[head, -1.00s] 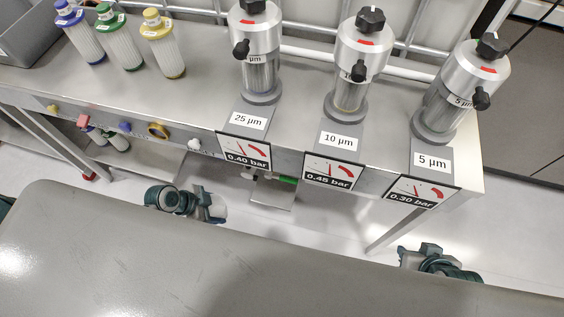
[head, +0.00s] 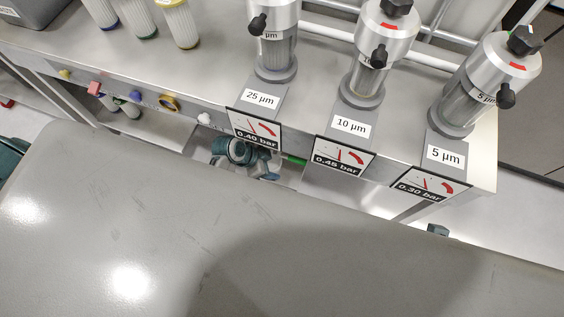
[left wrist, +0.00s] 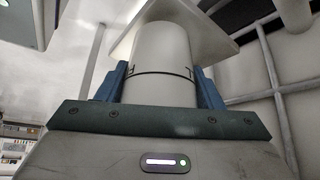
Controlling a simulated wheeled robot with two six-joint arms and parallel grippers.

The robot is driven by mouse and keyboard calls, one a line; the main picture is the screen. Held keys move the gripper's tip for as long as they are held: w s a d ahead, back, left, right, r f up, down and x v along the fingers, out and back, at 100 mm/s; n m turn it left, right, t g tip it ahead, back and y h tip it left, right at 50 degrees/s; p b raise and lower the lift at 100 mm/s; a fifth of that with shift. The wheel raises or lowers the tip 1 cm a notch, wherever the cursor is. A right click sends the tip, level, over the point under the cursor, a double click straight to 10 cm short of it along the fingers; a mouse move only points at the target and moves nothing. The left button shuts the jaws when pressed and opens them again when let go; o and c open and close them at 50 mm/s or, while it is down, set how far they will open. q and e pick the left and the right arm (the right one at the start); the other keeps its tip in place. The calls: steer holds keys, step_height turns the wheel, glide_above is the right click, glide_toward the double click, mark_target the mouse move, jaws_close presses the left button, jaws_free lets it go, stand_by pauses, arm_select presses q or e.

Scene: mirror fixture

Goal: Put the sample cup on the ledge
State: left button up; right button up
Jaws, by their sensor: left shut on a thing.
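The sample cup, a white cylinder with a thin dark line and dark marks (left wrist: 165,50), stands between the blue fingers of my left gripper (left wrist: 163,88) in the left wrist view. The gripper is shut on it. A pale flat plate (left wrist: 215,18) shows behind or above the cup's far end; I cannot tell whether they touch. In the head view my left gripper (head: 250,160) is below the bench front, under the 0.40 bar gauge, and the cup is not clear there. A bit of my right gripper (head: 437,230) shows at the right, mostly hidden.
The steel bench (head: 215,75) carries three filter housings, one being the 10 µm housing (head: 370,60), and several cartridges, including a yellow-capped one (head: 180,22). Gauge plates hang at its front. A large grey surface (head: 120,220) fills the near side.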

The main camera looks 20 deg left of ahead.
mark_target(280, 161)
arm_select(q)
steer(key=w+d, duration=0.2)
steer(key=d, duration=0.1)
steer(key=shift+d, duration=0.15)
steer(key=shift+f, duration=0.85)
steer(key=shift+r, duration=0.1)
steer(key=o, duration=0.9)
